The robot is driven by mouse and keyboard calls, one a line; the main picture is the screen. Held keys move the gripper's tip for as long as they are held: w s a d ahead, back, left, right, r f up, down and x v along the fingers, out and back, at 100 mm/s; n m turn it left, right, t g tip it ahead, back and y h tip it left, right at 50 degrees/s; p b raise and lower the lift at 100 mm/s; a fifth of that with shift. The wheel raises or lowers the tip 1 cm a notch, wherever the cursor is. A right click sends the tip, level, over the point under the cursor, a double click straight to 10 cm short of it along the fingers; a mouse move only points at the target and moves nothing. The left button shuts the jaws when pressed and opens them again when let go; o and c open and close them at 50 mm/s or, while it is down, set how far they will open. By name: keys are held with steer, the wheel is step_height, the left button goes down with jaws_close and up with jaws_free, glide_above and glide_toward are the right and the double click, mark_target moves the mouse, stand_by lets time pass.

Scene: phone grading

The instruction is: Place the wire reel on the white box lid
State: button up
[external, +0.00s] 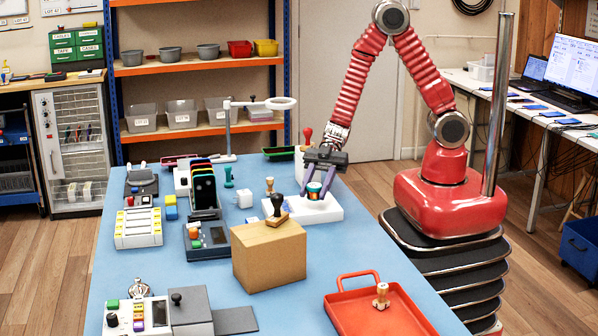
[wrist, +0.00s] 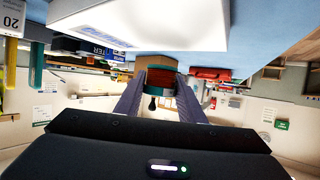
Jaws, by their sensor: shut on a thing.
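The wire reel (external: 314,190), teal and copper-coloured, is between the two fingers of my gripper (external: 315,188) in the external view. The gripper is shut on it. In the wrist view, the reel (wrist: 161,79) sits between the fingertips, and the picture is upside down. The white box lid (external: 322,212) is a low white block on the blue table, just below the reel. Its pale face (wrist: 130,22) fills the top of the wrist view. I cannot tell whether the reel touches the lid.
A cardboard box (external: 270,262) with a black-handled stamp (external: 277,206) on top stands close in front of the lid. A wooden-handled stamp (external: 269,185) stands left of the lid. A red tray (external: 362,312) lies at the front right. Phones stand in a rack (external: 206,212) to the left.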

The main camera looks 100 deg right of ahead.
mark_target(314, 199)
steer(key=shift+f, duration=1.55)
steer(key=o, duration=1)
steer(key=shift+f, duration=0.1)
steer(key=v, duration=0.5)
steer(key=shift+d+r, duration=0.1)
steer(key=shift+r, duration=0.25)
step_height(314, 199, up, 5)
steer(key=shift+f, duration=0.25)
steer(key=shift+r, duration=1.05)
